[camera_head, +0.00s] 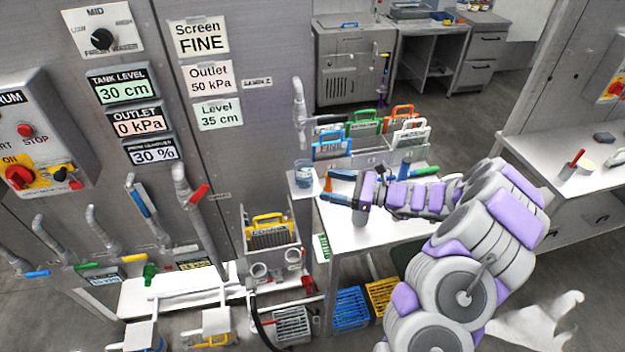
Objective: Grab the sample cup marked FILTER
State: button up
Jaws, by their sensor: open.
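A small clear bluish cup (303,174) stands at the left corner of the white table (345,236). I cannot read any FILTER marking on it at this size. My gripper (338,187) is over the table's left part, just right of the cup, and points left towards it. It is open, with nothing seen held in it, and it appears apart from the cup. My wrist and arm cover much of the tabletop.
A rack (375,158) with blue, green, orange and white handled screens stands behind my gripper. Tools with green and blue handles lie near my wrist. A wall panel with pipes and valves fills the left. Blue and yellow crates (350,309) sit under the table.

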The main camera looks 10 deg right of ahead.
aim_at(298, 170)
jog(key=w+d+f+m+t+h, duration=0.1)
jog(key=d+f+m+t, duration=0.25)
jog(key=d, duration=0.25)
jog(key=shift+n+g, duration=0.25)
jog(key=shift+g, duration=0.2)
jog(key=b+x, duration=0.3)
jog(key=x, duration=1.4)
jog(key=shift+w+a+f, duration=0.1)
jog(key=shift+a+f, duration=0.1)
jog(key=shift+d, duration=0.1)
jog(key=c, duration=0.9)
jog(key=shift+r, duration=0.15)
